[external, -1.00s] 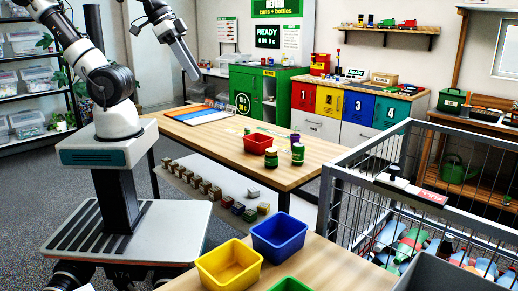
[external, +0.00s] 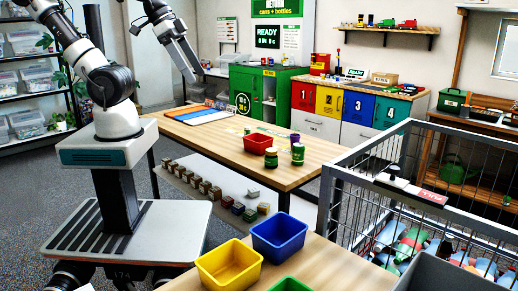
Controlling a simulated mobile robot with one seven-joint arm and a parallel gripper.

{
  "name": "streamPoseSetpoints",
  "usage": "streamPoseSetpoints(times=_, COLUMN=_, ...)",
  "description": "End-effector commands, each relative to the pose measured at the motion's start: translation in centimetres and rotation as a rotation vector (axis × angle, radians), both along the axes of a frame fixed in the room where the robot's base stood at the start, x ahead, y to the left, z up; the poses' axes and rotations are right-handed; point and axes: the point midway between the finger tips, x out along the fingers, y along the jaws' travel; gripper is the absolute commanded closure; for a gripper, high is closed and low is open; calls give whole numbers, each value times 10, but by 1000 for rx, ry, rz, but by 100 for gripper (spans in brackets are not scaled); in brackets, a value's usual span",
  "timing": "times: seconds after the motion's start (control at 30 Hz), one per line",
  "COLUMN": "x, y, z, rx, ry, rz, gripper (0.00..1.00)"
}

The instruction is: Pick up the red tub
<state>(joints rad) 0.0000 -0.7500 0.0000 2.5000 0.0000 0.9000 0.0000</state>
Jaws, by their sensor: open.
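The red tub (external: 258,143) stands upright on the wooden table, near its far right part. It is a small open container, and I see nothing in it from this angle. My gripper (external: 191,76) is raised in the air, to the left of the tub and well above the table, apart from everything. It is open and empty, pointing down; its fingers are small in this view.
Two green jars (external: 298,154) and a purple cup (external: 295,138) stand right of the tub. A yellow bin (external: 228,266) and a blue bin (external: 279,236) sit on the nearer table. A wire cage (external: 335,190) stands at right. The wooden tabletop's (external: 205,135) middle is clear.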

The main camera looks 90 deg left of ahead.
Motion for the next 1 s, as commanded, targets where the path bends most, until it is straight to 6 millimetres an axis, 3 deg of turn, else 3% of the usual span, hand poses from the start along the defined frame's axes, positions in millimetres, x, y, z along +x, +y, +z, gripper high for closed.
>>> streamPoseSetpoints(times=0.17, x=3, y=2, z=1, rx=6, ry=4, rz=-3, gripper=5)
streamPoseSetpoints(times=0.27, x=18, y=12, z=4, rx=36, ry=28, rz=-23, gripper=5)
streamPoseSetpoints(times=0.37, x=48, y=33, z=8, rx=90, ry=75, rz=-69, gripper=5)
streamPoseSetpoints(times=0.47, x=87, y=68, z=7, rx=150, ry=139, rz=-138, gripper=5)
streamPoseSetpoints(times=0.63, x=147, y=144, z=-13, rx=217, ry=252, rz=-273, gripper=5)
streamPoseSetpoints(times=0.77, x=183, y=214, z=-46, rx=239, ry=330, rz=-383, gripper=5)
streamPoseSetpoints(times=0.9, x=203, y=298, z=-99, rx=235, ry=401, rz=-508, gripper=5)
streamPoseSetpoints(times=1.0, x=205, y=354, z=-141, rx=223, ry=434, rz=-594, gripper=5)
